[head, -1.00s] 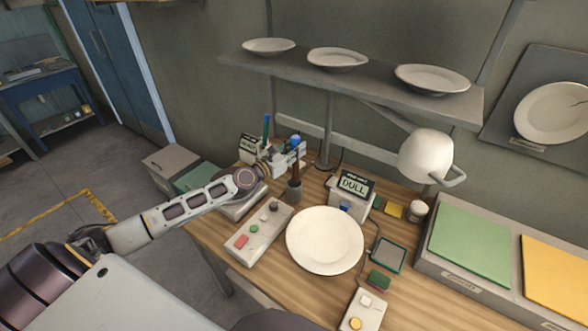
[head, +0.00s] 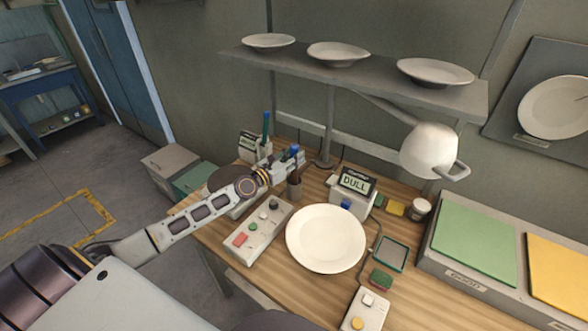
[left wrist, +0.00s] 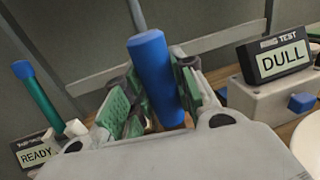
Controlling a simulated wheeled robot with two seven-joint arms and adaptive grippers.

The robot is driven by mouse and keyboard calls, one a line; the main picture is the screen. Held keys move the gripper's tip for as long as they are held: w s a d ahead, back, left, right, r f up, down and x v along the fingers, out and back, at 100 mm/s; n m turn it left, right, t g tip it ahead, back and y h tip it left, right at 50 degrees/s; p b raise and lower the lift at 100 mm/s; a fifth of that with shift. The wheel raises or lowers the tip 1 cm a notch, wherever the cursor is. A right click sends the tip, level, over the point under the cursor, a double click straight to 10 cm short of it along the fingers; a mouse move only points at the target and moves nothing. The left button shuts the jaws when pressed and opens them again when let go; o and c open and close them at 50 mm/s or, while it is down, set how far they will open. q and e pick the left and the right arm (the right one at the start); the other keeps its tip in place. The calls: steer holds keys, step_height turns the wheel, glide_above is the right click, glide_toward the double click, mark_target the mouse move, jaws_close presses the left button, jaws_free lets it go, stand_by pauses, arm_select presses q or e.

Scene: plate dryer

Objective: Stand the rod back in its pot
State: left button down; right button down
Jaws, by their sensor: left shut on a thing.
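The pot is hidden in the left wrist view. My right gripper is not in view.
A green rod with a blue tip (head: 266,127) stands behind, left of the gripper. A test box reading DULL (head: 355,183) is to the right. A white plate (head: 325,238) and a button panel (head: 256,232) lie in front. A shelf (head: 360,77) with plates hangs above.

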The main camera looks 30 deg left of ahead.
arm_select(q)
steer(key=shift+f, duration=0.35)
stand_by(0.3)
steer(key=shift+f+b, duration=1.7)
steer(key=shift+f, duration=0.2)
steer(key=c, duration=1.2)
jaws_free()
steer(key=shift+o, duration=0.2)
steer(key=shift+r, duration=0.2)
